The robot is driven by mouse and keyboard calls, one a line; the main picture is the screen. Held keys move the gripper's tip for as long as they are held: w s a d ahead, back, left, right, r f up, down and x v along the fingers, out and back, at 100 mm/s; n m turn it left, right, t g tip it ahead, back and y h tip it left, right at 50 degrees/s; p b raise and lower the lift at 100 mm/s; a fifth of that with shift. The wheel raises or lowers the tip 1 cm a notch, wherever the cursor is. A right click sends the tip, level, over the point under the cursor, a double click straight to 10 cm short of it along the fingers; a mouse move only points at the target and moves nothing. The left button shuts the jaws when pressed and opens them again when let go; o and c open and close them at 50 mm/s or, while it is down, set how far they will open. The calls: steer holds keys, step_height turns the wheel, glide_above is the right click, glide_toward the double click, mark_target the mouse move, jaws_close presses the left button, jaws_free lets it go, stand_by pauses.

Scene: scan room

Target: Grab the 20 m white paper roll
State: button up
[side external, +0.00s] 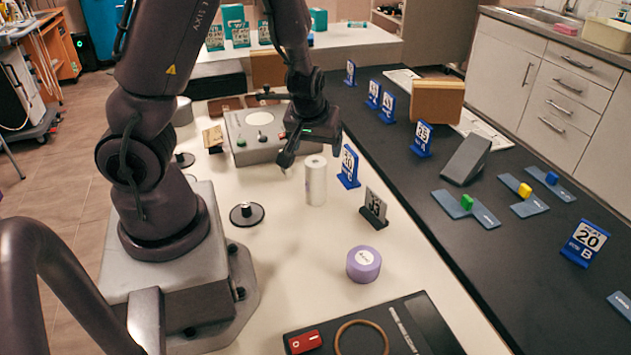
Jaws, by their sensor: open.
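A white paper roll (316,181) stands upright on the cream table, right of the middle of my arm's reach. No length marking can be read on it. My gripper (290,157) is open and hangs just behind and to the left of the roll, above the table near the grey control box. In this view it appears apart from the roll, and nothing shows between its fingers. The far finger is partly hidden.
A blue number sign (348,167) stands close right of the roll, and a dark one (374,207) in front right. A black round knob (247,213) is at left, a purple roll (363,264) in front. The grey control box (250,150) is behind.

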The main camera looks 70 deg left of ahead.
mark_target(316, 161)
steer(key=shift+x, duration=1.5)
steer(key=shift+s+a+f, duration=0.1)
steer(key=shift+a+f, duration=0.1)
steer(key=shift+f, duration=0.45)
steer(key=shift+x, duration=1.95)
steer(key=shift+s, duration=0.1)
steer(key=c, duration=1)
steer(key=shift+c, duration=0.2)
